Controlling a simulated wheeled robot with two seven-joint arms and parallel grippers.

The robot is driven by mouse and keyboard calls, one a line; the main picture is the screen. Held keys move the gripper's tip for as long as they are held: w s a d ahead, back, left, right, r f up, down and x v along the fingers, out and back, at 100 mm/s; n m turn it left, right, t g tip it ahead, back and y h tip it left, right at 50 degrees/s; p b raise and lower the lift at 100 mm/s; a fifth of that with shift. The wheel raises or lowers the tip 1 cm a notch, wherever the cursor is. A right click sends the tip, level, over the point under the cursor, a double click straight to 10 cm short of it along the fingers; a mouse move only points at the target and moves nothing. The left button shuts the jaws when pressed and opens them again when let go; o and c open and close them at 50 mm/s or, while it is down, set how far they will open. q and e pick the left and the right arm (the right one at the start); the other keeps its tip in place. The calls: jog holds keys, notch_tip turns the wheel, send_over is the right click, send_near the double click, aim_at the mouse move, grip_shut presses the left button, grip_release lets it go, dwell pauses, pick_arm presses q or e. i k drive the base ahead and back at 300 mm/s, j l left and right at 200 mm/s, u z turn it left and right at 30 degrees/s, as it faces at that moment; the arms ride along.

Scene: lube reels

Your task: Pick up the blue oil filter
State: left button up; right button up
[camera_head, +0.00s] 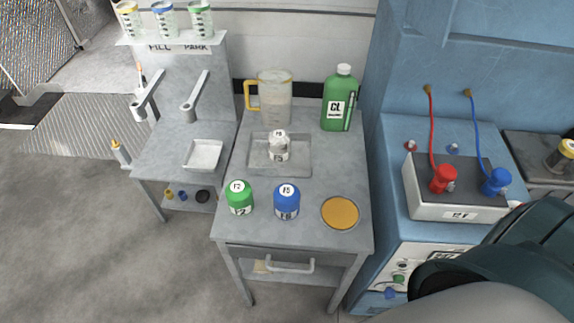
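The blue oil filter (287,202) stands upright near the front edge of the grey metal table. It has a white round label on top and more lettering on its side. A green filter (239,197) stands just to its left, with a small gap between them. Nothing holds the blue filter. Neither of my grippers shows in the head view. A dark rounded part of my own body fills the lower right corner.
An orange disc (341,213) lies right of the blue filter. Behind are a tray (262,168) holding a white filter (279,146), a clear jug (275,98) and a green bottle (341,100). A battery (458,205) sits on the blue cabinet at right.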

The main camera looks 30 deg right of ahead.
aim_at(286, 196)
jog(key=z, duration=0.8)
